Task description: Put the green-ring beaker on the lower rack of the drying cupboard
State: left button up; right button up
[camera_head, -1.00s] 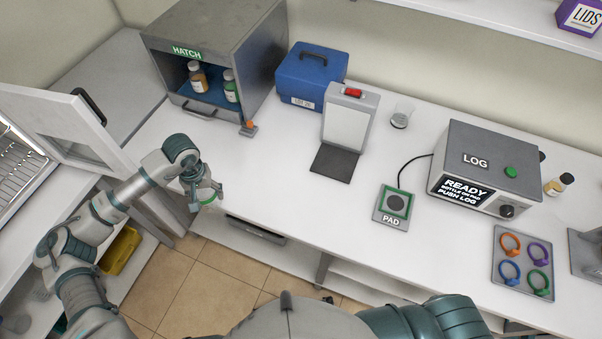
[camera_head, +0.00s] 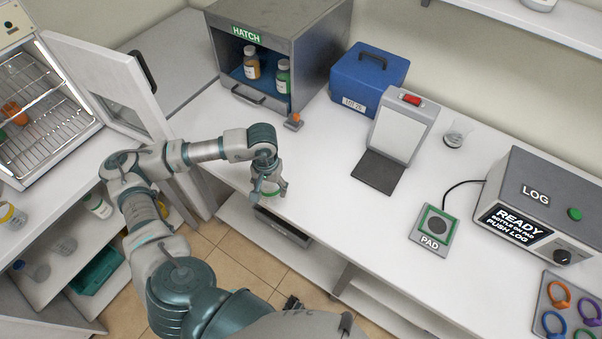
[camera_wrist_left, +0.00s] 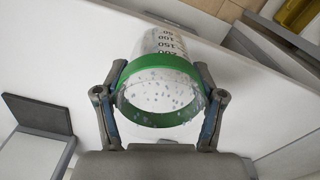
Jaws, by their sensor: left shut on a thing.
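My left gripper (camera_head: 268,186) is shut on the green-ring beaker (camera_head: 266,193), above the front edge of the bench. In the left wrist view the beaker (camera_wrist_left: 163,92) is clear, with printed volume marks, droplets and a green ring, and the fingers grip it from both sides at the ring. The drying cupboard (camera_head: 62,68) stands at the left with its white door (camera_head: 112,70) swung open. My right gripper is not in view.
My left arm passes in front of the counter below the cupboard. The open door stands between the cupboard and the hatch box (camera_head: 290,20). Bottles and glassware (camera_head: 65,246) stand on shelves at lower left. A blue case (camera_head: 368,82) and a pad (camera_head: 434,228) are on the bench.

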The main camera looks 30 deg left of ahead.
pick_arm(q)
jog(key=w+d, duration=0.1)
jog(key=w, duration=0.2)
jog(key=w+d+p, duration=0.1)
jog(key=w+d, duration=0.1)
jog(key=w, duration=0.2)
jog(key=w+d, duration=0.1)
jog(key=w, duration=0.3)
jog(key=shift+d+f+p, duration=0.35)
jog(key=shift+f+p, duration=0.05)
jog(key=shift+w+a+f+p, duration=0.15)
jog(key=shift+f+p, duration=0.1)
jog(key=shift+f, duration=0.7)
jog(key=shift+s+a+f+p, duration=0.1)
jog(key=shift+f+p, duration=0.1)
jog(key=shift+f, duration=0.75)
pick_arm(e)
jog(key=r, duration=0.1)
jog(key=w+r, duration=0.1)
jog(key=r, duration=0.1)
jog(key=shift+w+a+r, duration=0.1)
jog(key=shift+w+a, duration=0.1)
pick_arm(q)
jog(key=shift+d, duration=0.15)
jog(key=o, duration=0.7)
jog(key=shift+f, duration=0.1)
jog(key=o, duration=0.5)
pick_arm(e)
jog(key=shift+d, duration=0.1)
